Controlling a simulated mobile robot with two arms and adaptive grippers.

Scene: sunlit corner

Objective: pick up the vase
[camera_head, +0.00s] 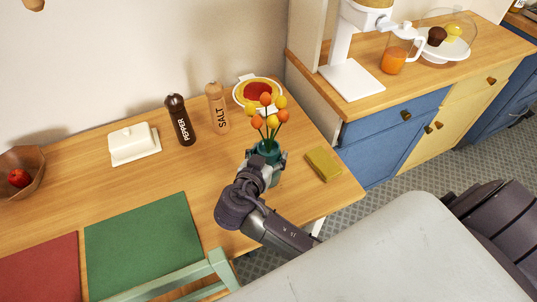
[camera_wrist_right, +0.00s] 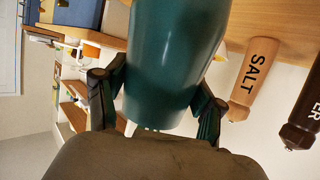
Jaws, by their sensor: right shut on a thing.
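The teal vase (camera_head: 267,150) holds orange and yellow flowers (camera_head: 267,118) and is near the right end of the wooden table. In the right wrist view the vase (camera_wrist_right: 172,60) fills the space between the two dark fingers. My right gripper (camera_head: 262,168) is shut on the vase, with the fingers on either side of its body (camera_wrist_right: 155,100). The gripper hides the vase's lower part in the head view, so I cannot tell whether its base touches the table. My left gripper is not in view.
A salt mill (camera_head: 217,107) and a pepper mill (camera_head: 180,120) stand left of the vase. A white-rimmed dish (camera_head: 240,97) is behind it, and a yellow-green block (camera_head: 323,163) lies to its right. A butter dish (camera_head: 134,143) and a green mat (camera_head: 140,240) are further left.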

